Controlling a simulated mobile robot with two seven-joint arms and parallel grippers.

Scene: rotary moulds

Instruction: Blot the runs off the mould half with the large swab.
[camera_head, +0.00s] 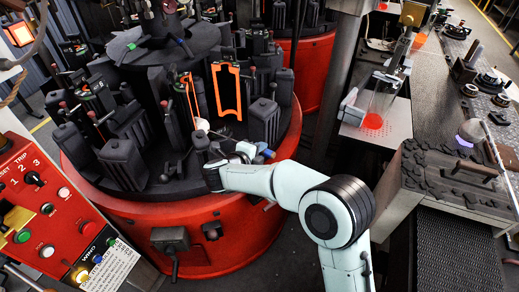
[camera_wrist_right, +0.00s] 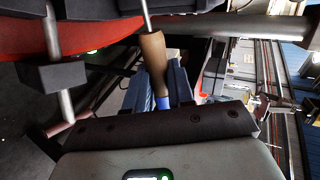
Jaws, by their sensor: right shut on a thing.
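My right gripper (camera_head: 246,152) is over the front rim of the round machine table. It is shut on the swab's brown handle (camera_wrist_right: 153,62), which has a blue end and a thin metal rod. In the head view a pale rounded swab head (camera_head: 202,125) shows just left of the gripper, close below the orange-edged mould parts. One mould half (camera_head: 228,92) faces me with a glowing orange outline; a narrower one (camera_head: 187,95) stands to its left. I cannot tell whether the swab head touches either. Runs are too small to make out. My left gripper is not in view.
Dark mould blocks (camera_head: 125,160) crowd the red-rimmed round table (camera_head: 235,232). A red control panel (camera_head: 45,205) stands at the left. At the right are a perforated tray (camera_head: 385,130), a dark-topped box (camera_head: 445,178) and a long bench.

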